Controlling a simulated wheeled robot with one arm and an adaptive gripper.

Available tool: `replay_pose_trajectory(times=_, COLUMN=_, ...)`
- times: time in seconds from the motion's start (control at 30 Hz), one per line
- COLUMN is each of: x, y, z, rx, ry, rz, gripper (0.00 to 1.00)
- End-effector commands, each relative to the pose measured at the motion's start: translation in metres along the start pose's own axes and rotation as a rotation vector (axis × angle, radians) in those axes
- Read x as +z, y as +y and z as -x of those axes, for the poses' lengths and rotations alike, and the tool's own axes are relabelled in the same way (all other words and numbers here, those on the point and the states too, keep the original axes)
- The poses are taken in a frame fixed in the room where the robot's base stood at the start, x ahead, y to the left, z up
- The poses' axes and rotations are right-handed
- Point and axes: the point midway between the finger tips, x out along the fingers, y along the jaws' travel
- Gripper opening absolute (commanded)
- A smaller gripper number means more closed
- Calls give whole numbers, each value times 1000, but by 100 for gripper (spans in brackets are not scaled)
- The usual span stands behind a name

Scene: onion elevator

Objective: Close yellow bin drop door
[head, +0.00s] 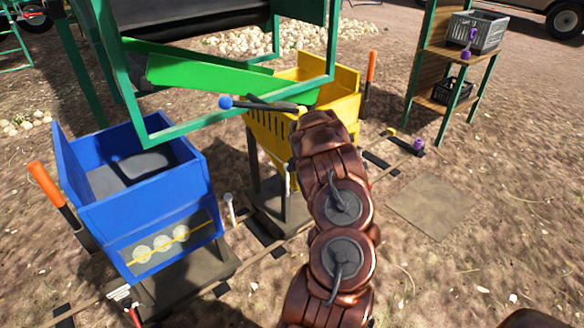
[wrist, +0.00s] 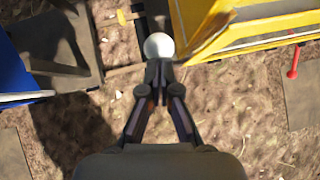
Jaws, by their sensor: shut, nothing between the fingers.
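The yellow bin (head: 345,80) stands in the middle of the head view, partly hidden by my arm. Its slotted side panel (head: 265,128) faces left; I cannot tell whether its drop door is open. In the wrist view the yellow bin (wrist: 245,25) fills the upper right. My gripper (wrist: 160,72) is shut and empty, with its tips at or just below a round white knob (wrist: 158,46) on a dark rod left of the bin. I cannot tell whether they touch. In the head view my gripper is hidden behind my arm.
A blue bin (head: 135,205) with an orange handle (head: 46,184) stands at the left. A green chute (head: 205,72) and green frame (head: 230,128) hang over the bins. An orange handle (head: 371,66) stands beside the yellow bin. A shelf (head: 440,108) stands at the back right. Ground at right is mostly open.

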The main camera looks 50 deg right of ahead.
Motion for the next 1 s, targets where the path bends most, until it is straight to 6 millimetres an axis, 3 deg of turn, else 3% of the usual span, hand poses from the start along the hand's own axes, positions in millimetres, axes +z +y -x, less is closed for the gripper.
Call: replay_pose_trajectory(times=1.0, x=-4, y=4, z=3, rx=3, ry=-1, rz=4, gripper=0)
